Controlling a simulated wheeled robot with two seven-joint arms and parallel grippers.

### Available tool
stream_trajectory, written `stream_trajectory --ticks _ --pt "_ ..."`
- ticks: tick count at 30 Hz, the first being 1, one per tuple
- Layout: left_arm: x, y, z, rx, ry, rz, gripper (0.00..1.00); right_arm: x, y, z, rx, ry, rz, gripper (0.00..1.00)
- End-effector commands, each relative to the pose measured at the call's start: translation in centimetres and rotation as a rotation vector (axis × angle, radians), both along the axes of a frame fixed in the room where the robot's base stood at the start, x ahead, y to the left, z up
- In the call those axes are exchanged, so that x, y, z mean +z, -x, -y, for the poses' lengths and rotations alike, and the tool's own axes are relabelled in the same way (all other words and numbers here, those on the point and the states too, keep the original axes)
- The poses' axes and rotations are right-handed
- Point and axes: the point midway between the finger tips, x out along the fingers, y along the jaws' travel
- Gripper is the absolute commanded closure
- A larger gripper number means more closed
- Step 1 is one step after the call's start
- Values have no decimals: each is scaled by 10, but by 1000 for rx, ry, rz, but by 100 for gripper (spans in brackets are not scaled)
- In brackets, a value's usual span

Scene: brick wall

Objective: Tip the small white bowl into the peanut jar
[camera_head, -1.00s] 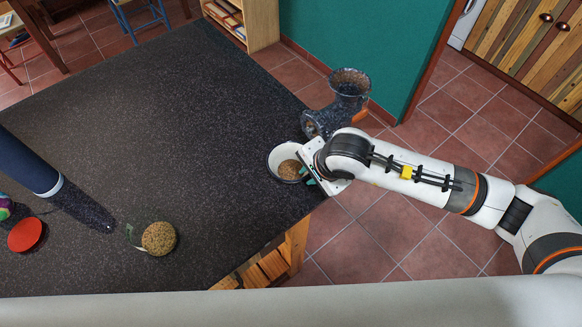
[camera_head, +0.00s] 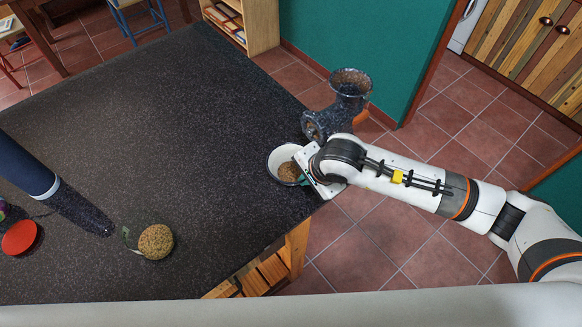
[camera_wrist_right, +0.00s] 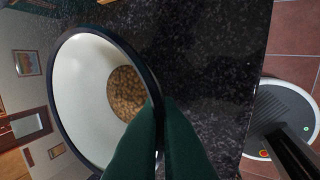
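The small white bowl (camera_head: 274,159) has a dark rim and holds a brown heap of peanuts. It is at the right edge of the dark table in the head view and fills much of the right wrist view (camera_wrist_right: 78,105). My right gripper (camera_head: 302,171) is at the bowl's right side. Its green fingers (camera_wrist_right: 160,125) are closed on the rim, one on each side. I cannot tell whether the bowl touches the table. A round container full of peanuts, seemingly the peanut jar (camera_head: 155,242), stands at the table's front left. My left gripper is not in view.
A speckled dark grinder-like object (camera_head: 349,91) stands close behind the bowl at the table's right edge. The middle of the dark table (camera_head: 185,130) is clear.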

Motion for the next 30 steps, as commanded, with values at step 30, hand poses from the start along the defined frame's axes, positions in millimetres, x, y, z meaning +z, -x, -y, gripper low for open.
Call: stream_trajectory --ticks 30 --pt "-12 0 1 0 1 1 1 10 22 -31 4 -2 2 100"
